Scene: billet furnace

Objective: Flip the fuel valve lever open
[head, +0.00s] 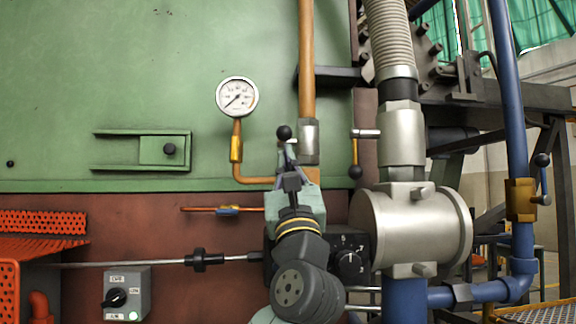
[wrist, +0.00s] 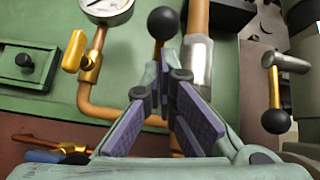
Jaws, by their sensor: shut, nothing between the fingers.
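A lever with a black ball knob (head: 284,132) stands upright by the copper pipe (head: 307,60) in the head view. In the wrist view its ball (wrist: 163,23) and short brass rod show just beyond my fingertips. My gripper (head: 289,160) points up at this lever and hides its lower part and pivot. In the wrist view the purple-padded fingers of my gripper (wrist: 169,72) meet at the tips, shut and empty. I cannot tell whether the fingers touch the rod. A second ball-ended brass lever (head: 355,155) hangs down to the right, also in the wrist view (wrist: 275,95). No label names the fuel valve.
A pressure gauge (head: 237,97) is at upper left on a copper branch pipe. A grey valve body (head: 412,228) and ribbed hose stand close on the right. A blue pipe with a brass valve (head: 520,199) is farther right. A switch box (head: 127,292) is at lower left.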

